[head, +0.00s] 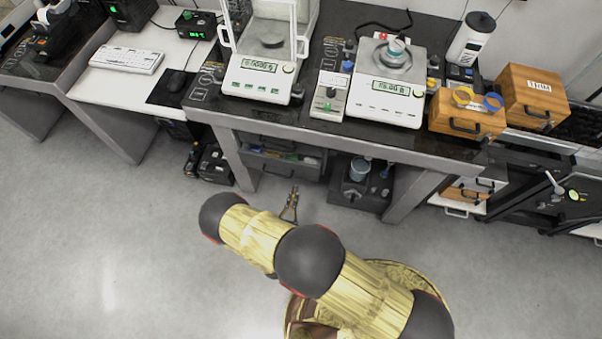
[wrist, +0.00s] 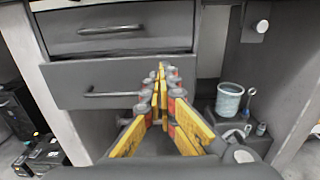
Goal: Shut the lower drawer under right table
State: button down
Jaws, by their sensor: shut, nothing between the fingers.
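The lower drawer (head: 281,168) under the right table (head: 345,144) stands partly open in the head view, with small items visible inside. In the wrist view its grey front (wrist: 65,92) with a bar handle sits below the upper drawer (wrist: 115,28) and looks nearer to me. My gripper (head: 294,190) is just in front of the lower drawer in the head view. In the wrist view its yellow fingers (wrist: 161,70) are shut and empty, pointing at the right part of the drawer front. I cannot tell whether the tips touch it.
A dark unit (head: 360,188) with a cup (wrist: 229,98) stands under the table, right of the drawers. Black boxes (head: 215,167) stand on the floor to the left. A table leg (head: 237,160) is close left of the drawers. The floor in front is clear.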

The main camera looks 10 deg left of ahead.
aim_at(302, 165)
jog(key=w+b, duration=0.1)
jog(key=w, duration=0.5)
jog(key=w+b, duration=0.1)
jog(key=w, duration=0.2)
jog(key=shift+d+b, duration=0.3)
jog(key=shift+w, duration=0.1)
jog(key=shift+w+d+r, duration=0.1)
jog(key=shift+w+d, duration=0.05)
jog(key=shift+w, duration=1.2)
jog(key=shift+s, duration=0.15)
